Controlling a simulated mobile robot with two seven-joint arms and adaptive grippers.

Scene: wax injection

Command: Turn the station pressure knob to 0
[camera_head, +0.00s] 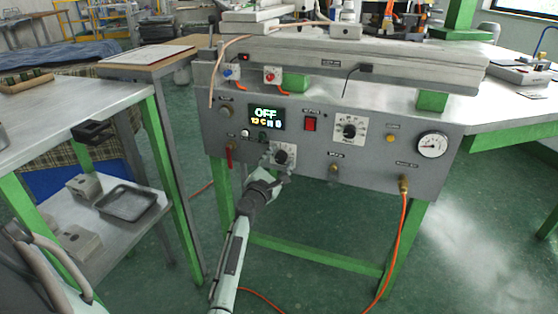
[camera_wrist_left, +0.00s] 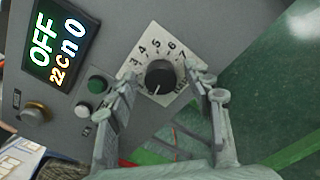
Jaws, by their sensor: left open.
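A dark round knob sits on a white numbered dial plate low on the grey station panel (camera_head: 222,150). The left wrist view shows the knob (camera_wrist_left: 160,77) close up, with the numbers 3 to 7 readable around its upper side. A pale mark shows on the knob's lower side; its exact setting is hard to read. My left gripper (camera_head: 275,170) is open in front of this dial, one finger on each side of the knob. In the left wrist view the gripper (camera_wrist_left: 163,79) frames the knob; contact cannot be told. My right gripper is not in view.
A lit display (camera_head: 266,119) reads OFF. A red switch (camera_head: 310,124), a second dial (camera_head: 350,131) and a pressure gauge (camera_head: 432,145) are to the right. A green button (camera_wrist_left: 97,84) is beside the left finger. An orange hose (camera_head: 400,235) hangs at right.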

